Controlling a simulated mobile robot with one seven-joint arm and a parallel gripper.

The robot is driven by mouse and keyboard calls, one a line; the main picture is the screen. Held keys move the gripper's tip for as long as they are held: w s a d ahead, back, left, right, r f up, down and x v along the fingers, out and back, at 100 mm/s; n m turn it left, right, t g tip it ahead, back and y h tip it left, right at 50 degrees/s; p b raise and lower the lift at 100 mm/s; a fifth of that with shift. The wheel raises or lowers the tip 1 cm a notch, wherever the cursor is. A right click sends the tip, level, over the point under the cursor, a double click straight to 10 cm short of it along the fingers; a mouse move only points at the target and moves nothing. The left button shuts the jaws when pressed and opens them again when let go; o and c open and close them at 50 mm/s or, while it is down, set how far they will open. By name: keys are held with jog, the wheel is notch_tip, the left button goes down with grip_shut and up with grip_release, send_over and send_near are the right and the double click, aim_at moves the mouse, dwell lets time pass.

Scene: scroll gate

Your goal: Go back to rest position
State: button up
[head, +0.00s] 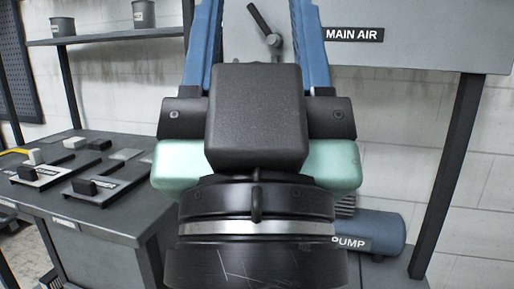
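My gripper (252,20) fills the middle of the head view, seen from behind. Its black body and pale green sides are in front, and two blue fingers stretch away to the top edge. The fingers are wide apart, and their tips are cut off by the frame. Between them I see a grey panel (420,55) marked MAIN AIR, with a black lever (259,19) on a metal hub. The lever is tilted, its upper end to the left. No finger visibly touches it.
A dark bench (125,190) at left carries several small lever blocks. A shelf (110,36) with grey cups (62,27) hangs above it. A blue-grey pump (378,232) is low at right, beside a dark post (455,150). A white block wall is behind.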

notch_tip(320, 180, up, 30)
jog(key=p, duration=2.7)
jog(key=shift+f, duration=0.1)
